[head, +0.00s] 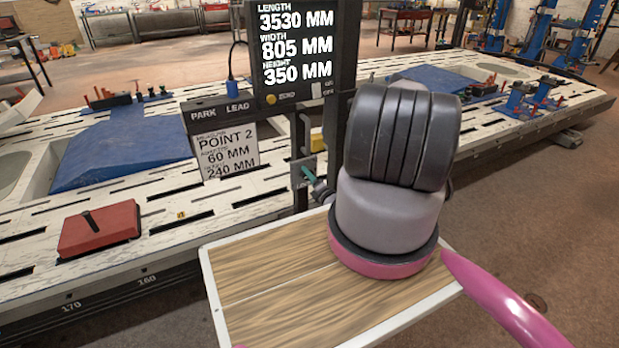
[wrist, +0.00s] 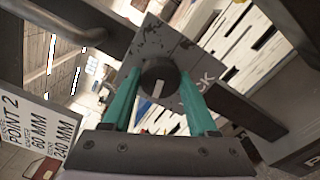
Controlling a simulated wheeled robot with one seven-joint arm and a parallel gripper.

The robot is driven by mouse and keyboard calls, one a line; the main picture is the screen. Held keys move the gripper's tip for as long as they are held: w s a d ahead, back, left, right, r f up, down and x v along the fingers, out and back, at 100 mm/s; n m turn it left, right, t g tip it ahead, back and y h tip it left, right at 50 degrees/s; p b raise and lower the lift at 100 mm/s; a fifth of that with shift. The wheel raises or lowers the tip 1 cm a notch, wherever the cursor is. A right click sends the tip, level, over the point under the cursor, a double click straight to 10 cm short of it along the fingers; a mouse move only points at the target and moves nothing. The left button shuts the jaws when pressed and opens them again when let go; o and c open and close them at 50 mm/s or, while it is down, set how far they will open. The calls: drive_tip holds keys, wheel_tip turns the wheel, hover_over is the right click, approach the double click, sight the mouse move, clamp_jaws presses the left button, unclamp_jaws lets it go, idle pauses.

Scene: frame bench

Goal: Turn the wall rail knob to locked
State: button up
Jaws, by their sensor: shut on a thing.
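The dark round knob (wrist: 160,76) sits on a worn grey plate (wrist: 148,45) in the wrist view, with a short white mark on its face. The mark points toward the lower edge of the picture. Lettering ending in "CK" (wrist: 192,98) is on the plate to the right of the knob; its start is hidden by a finger. My gripper (wrist: 160,82) has its two teal fingers shut on the knob, one on each side. In the head view, a teal finger of my gripper (head: 309,171) shows at the black post, and my arm hides most of the knob area.
A black display (head: 303,45) and a "POINT 2" sheet (head: 228,152) stand beside the post. A white-edged wooden board (head: 265,290) lies under my arm. A red box (head: 99,229) is on the slotted bench (head: 170,245) at left. Open floor is at right.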

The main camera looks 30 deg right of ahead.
drive_tip(key=shift+s+m, duration=0.1)
drive_tip(key=shift+m, duration=1.5)
drive_tip(key=o, duration=1.4)
drive_tip(key=s, duration=1)
drive_tip(key=shift+s+d, duration=0.2)
drive_tip(key=shift+s, duration=0.2)
